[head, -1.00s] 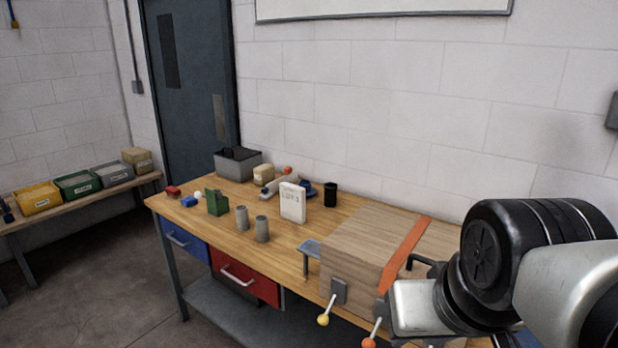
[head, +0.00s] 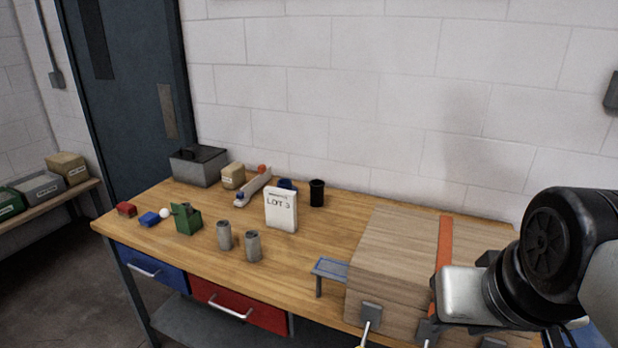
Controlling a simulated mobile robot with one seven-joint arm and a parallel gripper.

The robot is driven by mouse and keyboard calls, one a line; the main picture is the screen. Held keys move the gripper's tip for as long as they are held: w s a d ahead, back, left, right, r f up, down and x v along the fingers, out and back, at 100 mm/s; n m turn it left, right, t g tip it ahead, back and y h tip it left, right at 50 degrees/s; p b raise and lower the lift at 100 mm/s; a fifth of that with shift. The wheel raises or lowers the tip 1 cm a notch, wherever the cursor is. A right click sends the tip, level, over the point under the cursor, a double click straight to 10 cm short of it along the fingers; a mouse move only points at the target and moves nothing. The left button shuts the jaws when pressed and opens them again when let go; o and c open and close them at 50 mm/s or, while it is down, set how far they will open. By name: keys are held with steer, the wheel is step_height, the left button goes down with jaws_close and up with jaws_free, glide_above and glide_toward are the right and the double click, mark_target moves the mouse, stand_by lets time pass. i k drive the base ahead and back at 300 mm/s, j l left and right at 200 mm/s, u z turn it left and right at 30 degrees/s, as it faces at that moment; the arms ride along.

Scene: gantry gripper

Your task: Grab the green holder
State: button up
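The green holder (head: 188,219) stands upright on the wooden workbench (head: 285,263), toward its left end. It is a small block-like piece with a raised back part. Two grey cylinders (head: 224,235) (head: 253,246) stand just to its right. My arm shows at the lower right, over the right end of the bench, far from the holder. The fingers of my gripper are not clearly visible, so nothing shows of what they hold.
A white "LOT 3" card (head: 281,210), a black cup (head: 317,193) and a grey box (head: 199,166) stand behind. A large wooden box (head: 395,262) fills the bench's right part.

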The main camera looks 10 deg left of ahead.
mark_target(188, 225)
steer(key=i+j+z, duration=0.15)
steer(key=j, duration=0.55)
steer(key=i+j+z, duration=0.15)
steer(key=j, duration=0.6)
steer(key=j+z, duration=0.15)
steer(key=j, duration=1.75)
steer(key=i+j, duration=0.15)
steer(key=j, duration=1)
steer(key=i+j, duration=0.15)
